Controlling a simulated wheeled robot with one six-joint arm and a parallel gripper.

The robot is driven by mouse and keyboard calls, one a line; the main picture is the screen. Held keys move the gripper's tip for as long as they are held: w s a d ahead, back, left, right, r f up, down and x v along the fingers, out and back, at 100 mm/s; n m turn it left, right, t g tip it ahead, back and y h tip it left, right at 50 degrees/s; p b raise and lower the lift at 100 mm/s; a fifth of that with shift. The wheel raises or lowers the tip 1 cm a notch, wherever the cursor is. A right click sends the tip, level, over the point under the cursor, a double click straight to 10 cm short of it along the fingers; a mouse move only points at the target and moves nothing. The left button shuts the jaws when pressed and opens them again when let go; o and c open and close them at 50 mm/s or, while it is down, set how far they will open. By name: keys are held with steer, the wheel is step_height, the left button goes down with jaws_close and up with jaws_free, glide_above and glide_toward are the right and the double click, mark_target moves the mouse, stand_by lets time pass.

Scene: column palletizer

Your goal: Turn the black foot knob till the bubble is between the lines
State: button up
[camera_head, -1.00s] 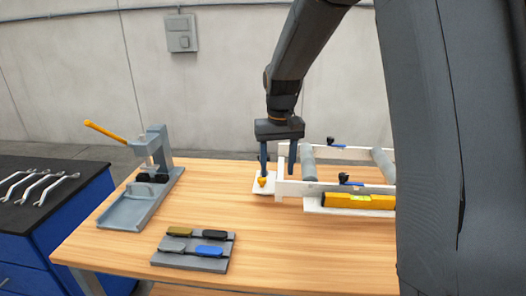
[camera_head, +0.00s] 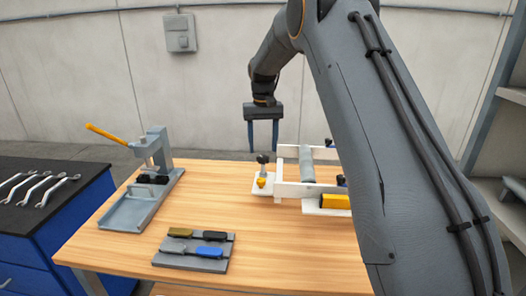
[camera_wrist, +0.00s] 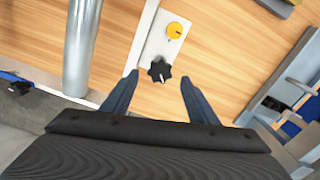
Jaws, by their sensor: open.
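The black foot knob (camera_head: 262,158) is a lobed knob standing on a white foot plate beside the conveyor frame. It also shows in the wrist view (camera_wrist: 159,73), centred between my fingertips. My gripper (camera_head: 263,149) is open and points down at the knob, with a finger on either side and a gap to each in the wrist view (camera_wrist: 159,78). I cannot tell exactly how far the fingertips are above the knob. The yellow spirit level (camera_head: 335,201) lies on the frame's white front ledge, its right part hidden by my arm. Its bubble cannot be made out.
A yellow-orange knob (camera_head: 261,182) sits on the same foot plate. A grey roller (camera_head: 307,165) lies in the white frame (camera_head: 290,190). A grey press (camera_head: 158,150) and a tray of coloured-handled tools (camera_head: 228,258) stand left. The table middle is clear.

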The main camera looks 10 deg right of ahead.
mark_target(263, 157)
steer(key=shift+f+p, duration=0.45)
steer(key=shift+f, duration=1.35)
steer(key=c, duration=1)
steer(key=shift+c, duration=0.2)
steer(key=shift+n, duration=0.3)
steer(key=n+b, duration=0.1)
steer(key=n, duration=0.1)
steer(key=shift+n, duration=0.3)
steer(key=shift+n+b, duration=0.65)
steer(key=shift+n, duration=1.25)
steer(key=shift+r, duration=0.1)
steer(key=shift+w, duration=0.1)
